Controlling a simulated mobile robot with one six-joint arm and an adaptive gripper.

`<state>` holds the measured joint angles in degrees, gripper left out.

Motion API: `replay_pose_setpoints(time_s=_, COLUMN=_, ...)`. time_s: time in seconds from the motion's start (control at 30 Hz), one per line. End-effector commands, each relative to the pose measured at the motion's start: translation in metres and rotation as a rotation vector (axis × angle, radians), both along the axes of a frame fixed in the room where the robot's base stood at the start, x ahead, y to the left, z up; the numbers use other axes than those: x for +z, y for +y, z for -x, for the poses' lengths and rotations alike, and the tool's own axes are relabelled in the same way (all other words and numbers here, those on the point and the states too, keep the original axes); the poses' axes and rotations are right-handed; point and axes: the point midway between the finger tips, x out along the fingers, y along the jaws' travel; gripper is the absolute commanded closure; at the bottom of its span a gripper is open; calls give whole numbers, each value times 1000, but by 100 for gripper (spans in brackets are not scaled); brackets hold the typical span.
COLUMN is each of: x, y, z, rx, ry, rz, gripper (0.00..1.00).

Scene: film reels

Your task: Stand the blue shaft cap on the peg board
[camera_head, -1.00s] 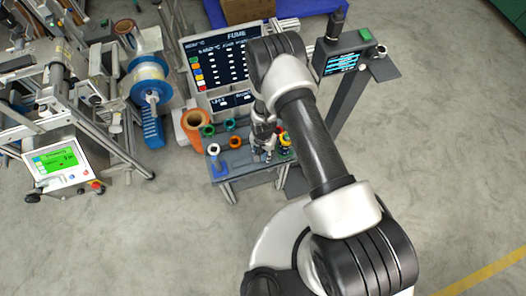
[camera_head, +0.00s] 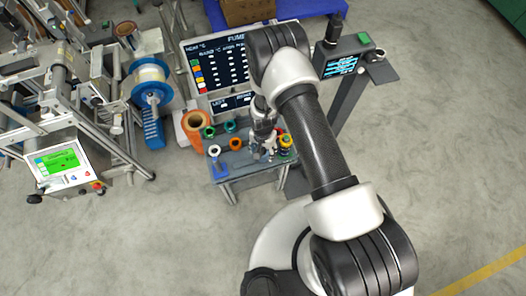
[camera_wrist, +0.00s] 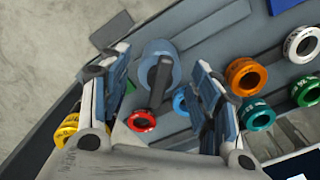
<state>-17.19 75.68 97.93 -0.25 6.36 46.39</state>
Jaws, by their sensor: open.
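In the wrist view a bright blue ring-shaped cap (camera_wrist: 179,101) lies partly hidden beside the right finger. My gripper (camera_wrist: 161,60) is open, its two fingers on either side of a grey-blue disc (camera_wrist: 146,52) with a dark upright post (camera_wrist: 158,78). The fingers look apart from the disc, and nothing is held. In the head view my gripper (camera_head: 262,150) is over the right part of the small grey bench (camera_head: 242,172). I cannot clearly tell which part is the peg board.
Orange (camera_wrist: 242,90), teal (camera_wrist: 254,126), green (camera_wrist: 303,101) and white (camera_wrist: 292,47) rings lie to the right. A red ring (camera_wrist: 142,121) and yellow rings (camera_wrist: 68,130) are near the left finger. A large screen (camera_head: 215,65) stands behind the bench.

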Motion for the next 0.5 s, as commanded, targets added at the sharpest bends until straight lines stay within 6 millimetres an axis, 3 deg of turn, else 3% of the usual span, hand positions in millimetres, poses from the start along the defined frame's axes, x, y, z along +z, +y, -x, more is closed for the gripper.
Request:
replay_pose_setpoints(time_s=0.03, x=17, y=0, z=-1, rx=0, ry=-3, rz=-1, gripper=43)
replay_pose_setpoints(time_s=0.2, x=53, y=0, z=-1, rx=0, ry=-1, rz=0, gripper=43)
replay_pose_setpoints(time_s=0.5, x=85, y=0, z=0, rx=0, ry=0, rz=0, gripper=43)
